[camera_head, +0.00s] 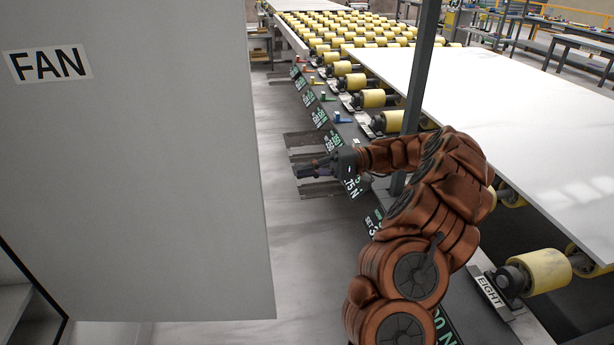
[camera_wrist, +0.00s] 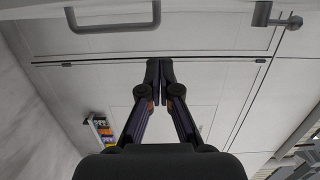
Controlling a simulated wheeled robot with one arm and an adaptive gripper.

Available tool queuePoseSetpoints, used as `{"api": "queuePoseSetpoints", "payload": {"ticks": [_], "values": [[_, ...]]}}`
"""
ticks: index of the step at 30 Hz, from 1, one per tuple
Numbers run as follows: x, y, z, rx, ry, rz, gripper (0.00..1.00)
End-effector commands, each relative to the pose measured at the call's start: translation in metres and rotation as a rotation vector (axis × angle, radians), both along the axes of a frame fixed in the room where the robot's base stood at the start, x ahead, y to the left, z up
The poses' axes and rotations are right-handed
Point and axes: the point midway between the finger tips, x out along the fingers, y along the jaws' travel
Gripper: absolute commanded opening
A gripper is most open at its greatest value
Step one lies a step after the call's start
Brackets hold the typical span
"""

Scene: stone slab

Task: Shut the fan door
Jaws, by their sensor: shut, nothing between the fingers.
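The fan door (camera_head: 140,180) is a large grey panel with a "FAN" label (camera_head: 48,64), filling the left of the head view. It stands swung out, with a dark-edged frame (camera_head: 40,285) and pale interior surfaces at its lower left. My gripper (camera_head: 298,172) is shut and empty, right of the door's free edge in the picture, and looks apart from it. In the wrist view the gripper's fingertips (camera_wrist: 160,66) are together before pale panels with thin seams. Whether one of these is the fan door I cannot tell.
In the wrist view a bar handle (camera_wrist: 115,22) is at the top and a smaller handle (camera_wrist: 276,20) at upper right. A conveyor with yellow rollers (camera_head: 350,80) carries a white slab (camera_head: 500,110) on the right. A dark post (camera_head: 418,85) rises beside my arm. Grey floor lies between door and conveyor.

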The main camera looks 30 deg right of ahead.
Motion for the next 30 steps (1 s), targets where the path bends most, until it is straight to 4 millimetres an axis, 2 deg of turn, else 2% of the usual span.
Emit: {"api": "queuePoseSetpoints", "payload": {"ticks": [14,22,30], "values": [[0.001,0.013,-0.006,0.013,0.004,-0.002,0.00],[0.006,0.039,-0.002,0.013,0.005,-0.001,0.00],[0.013,0.078,-0.001,0.016,0.008,0.001,0.00]]}}
